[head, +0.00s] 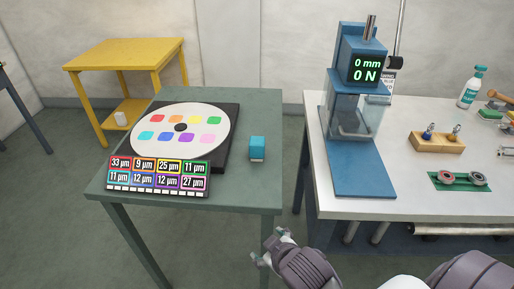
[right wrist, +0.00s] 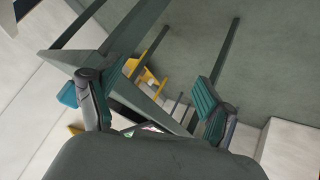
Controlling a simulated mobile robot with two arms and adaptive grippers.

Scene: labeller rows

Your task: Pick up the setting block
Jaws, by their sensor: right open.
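The setting block appears to be the small teal-blue block (head: 257,148) with a pale lower edge. It stands upright near the right edge of the green table (head: 240,190). A blue piece at the left of the right wrist view (right wrist: 68,95), partly behind a finger, looks like the same block. My right gripper (head: 268,247) is open and empty, in front of the table and apart from the block. Its two green-padded fingers stand wide apart in the right wrist view (right wrist: 150,92). My left gripper is not in view.
A white disc (head: 181,142) with coloured patches and a label card (head: 158,176) lie left of the block. A white bench (head: 420,195) with a blue press (head: 362,170) stands right, across a narrow gap. A yellow table (head: 120,53) stands behind.

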